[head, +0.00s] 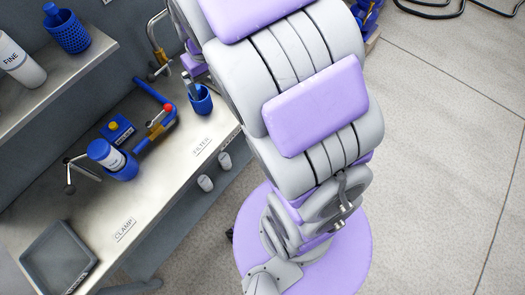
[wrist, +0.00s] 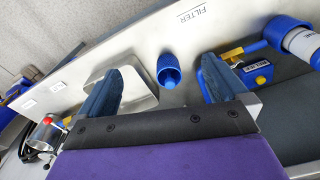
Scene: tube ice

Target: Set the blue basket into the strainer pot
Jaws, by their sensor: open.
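In the head view, a blue basket with a mesh-like wall (head: 72,36) stands on the upper shelf at the far left, with a blue top showing above it. A blue cup (head: 201,102) holding a grey item stands on the bench near the FILTER label. A blue cup (wrist: 169,72) also shows in the wrist view, beyond and between the fingers. My gripper (wrist: 164,68) is open, two dark blue fingers apart with nothing between them. The gripper does not show clearly in the head view. A shiny metal pot (wrist: 43,137) at lower left in the wrist view may be the strainer pot; I cannot tell.
A blue clamp-like fixture with a red knob (head: 160,122), a white jar in a blue holder (head: 107,155) and a dark tray (head: 58,258) occupy the bench (head: 160,190). A FINE bottle (head: 20,65) stands on the shelf. The floor at right (head: 450,150) is largely clear.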

